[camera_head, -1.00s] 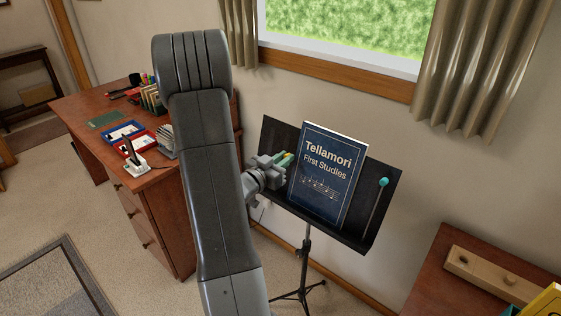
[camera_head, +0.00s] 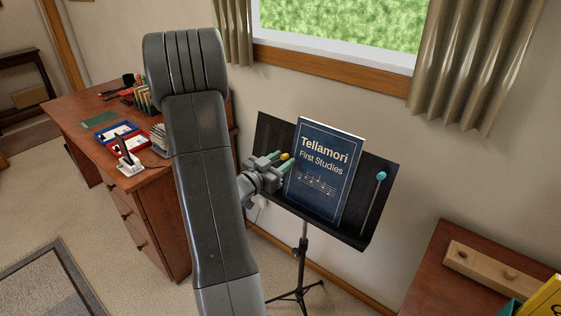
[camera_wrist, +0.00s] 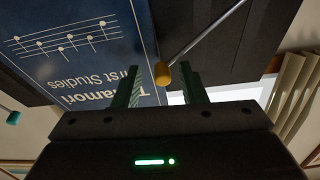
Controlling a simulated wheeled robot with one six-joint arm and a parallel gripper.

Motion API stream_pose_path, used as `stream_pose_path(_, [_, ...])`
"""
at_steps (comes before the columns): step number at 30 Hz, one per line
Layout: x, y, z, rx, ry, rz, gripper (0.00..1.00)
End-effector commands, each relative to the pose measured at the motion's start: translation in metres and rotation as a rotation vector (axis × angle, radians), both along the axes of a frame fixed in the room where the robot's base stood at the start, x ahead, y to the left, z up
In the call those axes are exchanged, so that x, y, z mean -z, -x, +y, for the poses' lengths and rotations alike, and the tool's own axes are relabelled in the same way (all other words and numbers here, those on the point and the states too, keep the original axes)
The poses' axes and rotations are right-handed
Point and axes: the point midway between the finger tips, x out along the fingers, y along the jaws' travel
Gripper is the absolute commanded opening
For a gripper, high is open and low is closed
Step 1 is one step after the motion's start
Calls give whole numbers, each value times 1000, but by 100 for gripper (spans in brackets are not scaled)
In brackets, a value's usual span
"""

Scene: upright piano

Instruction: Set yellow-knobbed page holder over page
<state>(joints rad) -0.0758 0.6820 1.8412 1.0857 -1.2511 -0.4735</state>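The yellow knob (camera_head: 285,156) of the page holder shows beside the upper left edge of the blue book (camera_head: 325,172), which stands on the black music stand. In the wrist view the yellow knob (camera_wrist: 162,74) sits between my fingertips, near the book's edge (camera_wrist: 90,45). Its thin metal rod (camera_wrist: 205,32) runs away beside the book, over the dark stand. My gripper (camera_head: 281,162) is open, with green fingers on either side of the knob; I see gaps between them. It also shows in the wrist view (camera_wrist: 161,86). Whether the knob overlaps the page is unclear.
A second holder with a teal knob (camera_head: 381,176) stands at the book's right, on the music stand (camera_head: 270,135). A wooden desk (camera_head: 165,215) is at left, and another wooden surface (camera_head: 440,265) at lower right. The wall and window are behind.

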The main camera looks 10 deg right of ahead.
Motion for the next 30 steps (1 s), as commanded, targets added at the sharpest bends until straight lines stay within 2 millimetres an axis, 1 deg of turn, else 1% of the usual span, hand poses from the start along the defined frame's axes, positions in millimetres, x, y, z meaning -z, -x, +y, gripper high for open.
stream_pose_path(5, [0, 6, 10, -3, 1, -2, 38])
stream_pose_path(8, [1, 16, 24, -5, 1, -1, 38])
stream_pose_path(18, [1, 57, 78, -6, 0, 0, 38])
stream_pose_path(21, [1, 67, 90, -4, -1, 2, 38])
stream_pose_path(26, [1, 78, 104, -4, -1, 0, 38])
stream_pose_path(30, [1, 83, 109, -1, -1, 1, 38])
